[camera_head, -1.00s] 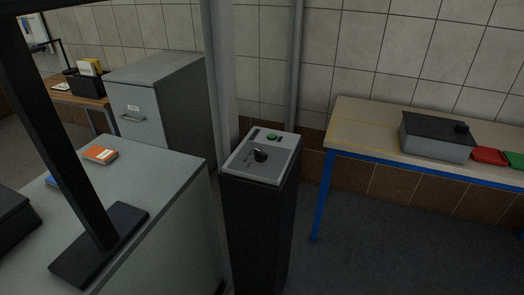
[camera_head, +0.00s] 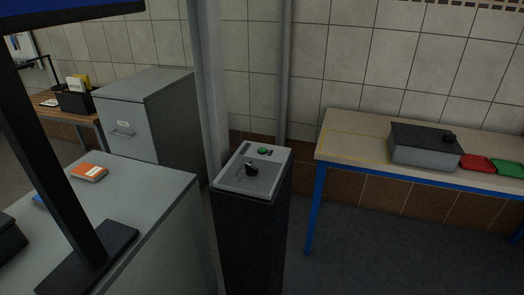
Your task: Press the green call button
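The green call button (camera_head: 263,151) is a small round button near the far edge of a grey control panel (camera_head: 233,180). The panel sits slightly tilted on top of a black pedestal (camera_head: 247,240) in the middle of the view. A black knob (camera_head: 252,169) stands on the panel, nearer to me than the button. Neither of my grippers is in view, and nothing touches the button or the panel.
A grey counter (camera_head: 165,205) with a black monitor stand (camera_head: 92,262) is at the left. A filing cabinet (camera_head: 150,115) stands behind it. A blue-framed table (camera_head: 350,138) at the right carries a grey box (camera_head: 425,155). Open floor lies right of the pedestal.

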